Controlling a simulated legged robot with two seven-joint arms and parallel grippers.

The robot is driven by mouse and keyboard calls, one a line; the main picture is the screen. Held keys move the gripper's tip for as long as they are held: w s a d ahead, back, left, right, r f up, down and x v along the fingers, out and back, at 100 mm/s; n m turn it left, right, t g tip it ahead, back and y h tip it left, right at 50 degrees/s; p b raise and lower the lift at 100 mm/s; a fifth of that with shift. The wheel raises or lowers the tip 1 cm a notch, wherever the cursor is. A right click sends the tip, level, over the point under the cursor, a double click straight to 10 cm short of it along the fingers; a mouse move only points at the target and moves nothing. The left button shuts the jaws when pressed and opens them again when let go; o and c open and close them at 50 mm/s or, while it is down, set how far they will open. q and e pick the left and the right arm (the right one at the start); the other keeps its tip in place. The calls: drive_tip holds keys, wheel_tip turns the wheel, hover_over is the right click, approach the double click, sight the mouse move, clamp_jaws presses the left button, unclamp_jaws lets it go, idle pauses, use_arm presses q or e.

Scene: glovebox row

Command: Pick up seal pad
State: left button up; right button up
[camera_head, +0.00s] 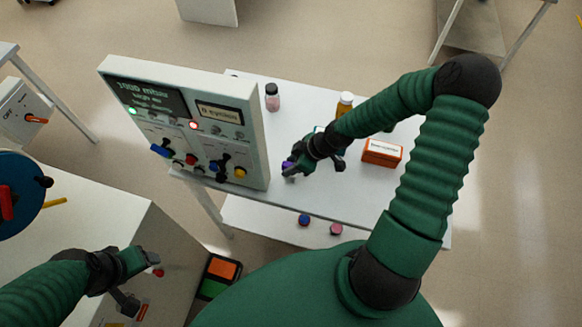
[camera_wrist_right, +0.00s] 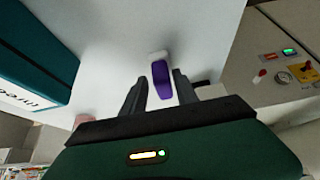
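A small purple piece with a white end, likely the seal pad (camera_wrist_right: 161,80), lies on the white table top in the right wrist view. A bit of its purple shows beside my right gripper (camera_head: 312,166) in the head view. In the right wrist view the two dark fingers are apart, one on either side of the purple piece, with gaps between them and it. I cannot tell how high the fingers are above the table. My left gripper (camera_head: 131,281) is open and empty over at the lower left, away from the table.
A control panel (camera_head: 187,120) with knobs and lights stands left of the right gripper. An orange box (camera_head: 382,152), a pink bottle (camera_head: 272,97) and an amber bottle (camera_head: 345,104) stand on the white table (camera_head: 350,200). Small round pieces lie on the shelf below.

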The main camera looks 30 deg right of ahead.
drive_tip(key=shift+a+r, duration=0.1)
drive_tip(key=shift+a, duration=0.2)
drive_tip(key=c, duration=0.5)
use_arm(q)
drive_tip(key=shift+a+f, duration=0.1)
drive_tip(key=shift+a, duration=0.5)
use_arm(e)
drive_tip(key=shift+a, duration=0.2)
clamp_jaws()
use_arm(q)
drive_tip(key=shift+d, duration=0.2)
use_arm(e)
drive_tip(key=shift+d, duration=0.2)
